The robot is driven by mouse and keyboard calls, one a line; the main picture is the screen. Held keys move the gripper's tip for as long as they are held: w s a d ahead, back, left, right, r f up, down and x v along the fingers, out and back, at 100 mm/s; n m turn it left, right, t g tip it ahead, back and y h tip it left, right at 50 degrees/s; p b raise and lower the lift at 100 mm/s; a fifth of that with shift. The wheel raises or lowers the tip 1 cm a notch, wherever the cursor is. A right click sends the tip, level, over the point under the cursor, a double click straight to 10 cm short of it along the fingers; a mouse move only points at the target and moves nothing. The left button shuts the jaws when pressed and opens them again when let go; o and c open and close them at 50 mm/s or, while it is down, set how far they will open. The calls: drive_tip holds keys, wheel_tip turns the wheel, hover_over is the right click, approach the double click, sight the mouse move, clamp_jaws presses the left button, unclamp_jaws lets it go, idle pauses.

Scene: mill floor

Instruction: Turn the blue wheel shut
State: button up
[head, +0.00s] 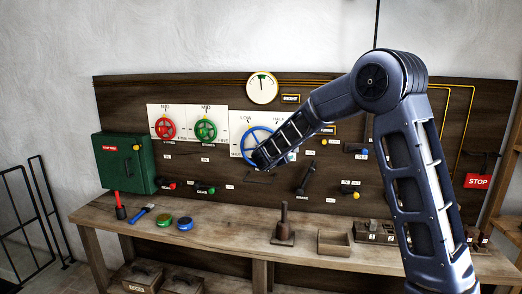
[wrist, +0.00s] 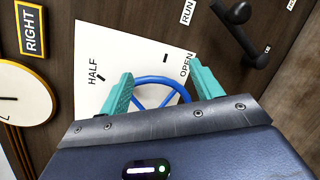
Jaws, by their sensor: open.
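The blue wheel (head: 254,133) is on a white plate (head: 237,121) on the brown board, right of the green wheel. My forearm covers its right and lower parts in the head view. In the wrist view the blue wheel (wrist: 156,81) shows between my teal fingers, its near part hidden behind my gripper's body. The plate there reads HALF and OPEN, with short black marks. My gripper (wrist: 160,70) is open, one finger on each side of the wheel's visible rim. I cannot tell whether the fingers touch it.
A red wheel (head: 164,128) and a green wheel (head: 205,130) are to the left. A round gauge (head: 262,88) hangs above. A black lever (head: 307,178) is to the lower right. The wooden bench (head: 225,228) below holds tools and an open box (head: 334,243).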

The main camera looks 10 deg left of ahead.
drive_tip(key=a+f+n+t+y, duration=0.2)
drive_tip(key=a+f+n+y, duration=0.2)
drive_tip(key=a, duration=0.9)
drive_tip(key=w, duration=1)
drive_tip(key=shift+r, duration=0.15)
drive_tip(key=c, duration=1)
